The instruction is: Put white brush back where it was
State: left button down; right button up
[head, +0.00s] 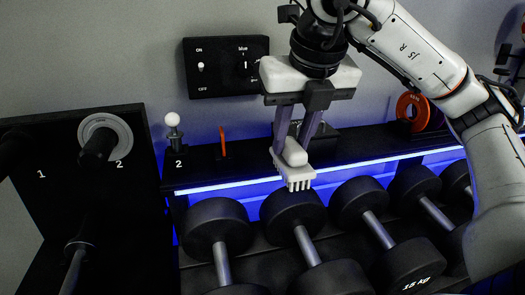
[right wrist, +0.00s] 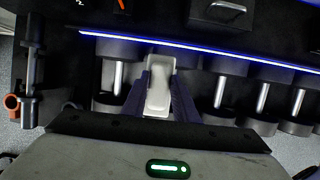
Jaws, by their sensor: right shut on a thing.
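A white brush (head: 295,172) is held between the fingers of my right gripper (head: 295,145), bristles pointing down, in the head view. It hangs above and in front of the black shelf (head: 350,143), over the dumbbells. In the right wrist view the brush (right wrist: 158,90) lies between the two dark fingers of the gripper (right wrist: 158,95). The gripper is shut on it. My left gripper is not in view.
Several black dumbbells (head: 292,215) stand on a rack below the blue-lit shelf edge. The shelf carries a white-knobbed stand (head: 173,133), an orange upright piece (head: 223,142) and orange rings (head: 412,110). A black switch panel (head: 226,66) is on the wall.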

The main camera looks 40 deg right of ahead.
jog(key=w+d, duration=0.4)
jog(key=w, duration=0.4)
jog(key=w+d, duration=0.5)
jog(key=w, duration=0.3)
jog(key=f, duration=0.6)
jog(key=shift+w+f, duration=0.2)
jog(key=shift+f, duration=0.05)
jog(key=shift+w+d+f+p, duration=0.15)
jog(key=shift+p, duration=0.2)
jog(key=shift+f, duration=0.3)
jog(key=o, duration=1)
jog(key=shift+c, duration=0.2)
